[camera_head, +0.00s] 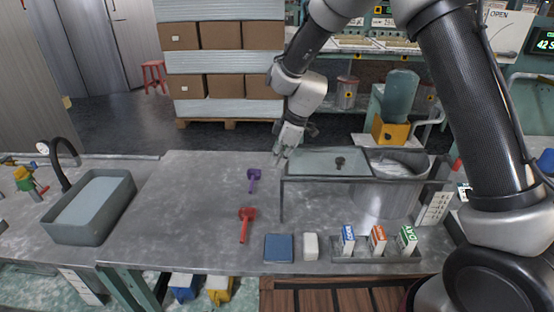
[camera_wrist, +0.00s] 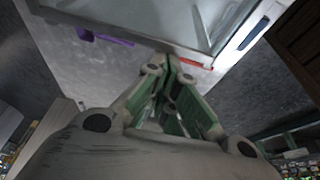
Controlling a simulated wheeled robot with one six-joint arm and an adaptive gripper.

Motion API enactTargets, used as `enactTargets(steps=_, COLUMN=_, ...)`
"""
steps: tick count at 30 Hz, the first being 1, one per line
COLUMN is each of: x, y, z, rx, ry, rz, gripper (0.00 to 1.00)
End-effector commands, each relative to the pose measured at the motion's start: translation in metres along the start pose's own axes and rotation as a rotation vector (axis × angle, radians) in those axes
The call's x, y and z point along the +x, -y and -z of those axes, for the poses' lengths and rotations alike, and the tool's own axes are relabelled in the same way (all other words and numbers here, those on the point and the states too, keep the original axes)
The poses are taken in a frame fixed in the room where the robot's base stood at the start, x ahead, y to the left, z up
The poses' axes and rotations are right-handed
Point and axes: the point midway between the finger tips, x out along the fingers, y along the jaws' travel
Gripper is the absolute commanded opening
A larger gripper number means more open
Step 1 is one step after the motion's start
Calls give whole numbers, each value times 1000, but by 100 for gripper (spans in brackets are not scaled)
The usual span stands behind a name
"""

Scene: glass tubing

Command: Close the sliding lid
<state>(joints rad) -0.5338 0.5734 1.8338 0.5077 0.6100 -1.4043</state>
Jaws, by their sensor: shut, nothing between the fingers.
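The sliding lid (camera_head: 318,162) is a flat glass-like panel with a dark knob (camera_head: 340,162). It lies over the left part of a dark-rimmed frame (camera_head: 283,200) on the grey bench. The right part is uncovered, and a round metal vessel (camera_head: 385,203) shows there. My gripper (camera_head: 281,158) is shut and empty, pointing down at the left end of the frame, close to the lid's left edge. I cannot tell if it touches.
A purple tool (camera_head: 253,178) and a red tool (camera_head: 245,222) lie left of the frame. A blue block (camera_head: 279,248), a white block (camera_head: 310,246) and a rack (camera_head: 375,256) of small cartons stand in front. A grey basin (camera_head: 90,207) is far left. The bench between is clear.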

Motion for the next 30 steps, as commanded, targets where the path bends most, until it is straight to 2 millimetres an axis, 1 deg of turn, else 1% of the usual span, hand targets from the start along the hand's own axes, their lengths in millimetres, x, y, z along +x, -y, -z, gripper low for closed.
enactTargets(steps=5, x=-4, y=0, z=-11, rx=2, ry=0, rz=0, gripper=0)
enactTargets(steps=8, x=-10, y=0, z=-27, rx=4, ry=0, rz=-1, gripper=0)
enactTargets(steps=11, x=-18, y=-1, z=-50, rx=6, ry=0, rz=-2, gripper=0)
enactTargets(steps=21, x=-52, y=0, z=-149, rx=8, ry=0, rz=-1, gripper=0)
enactTargets(steps=27, x=-68, y=0, z=-195, rx=6, ry=0, rz=-1, gripper=0)
enactTargets(steps=30, x=-74, y=0, z=-212, rx=4, ry=0, rz=-1, gripper=0)
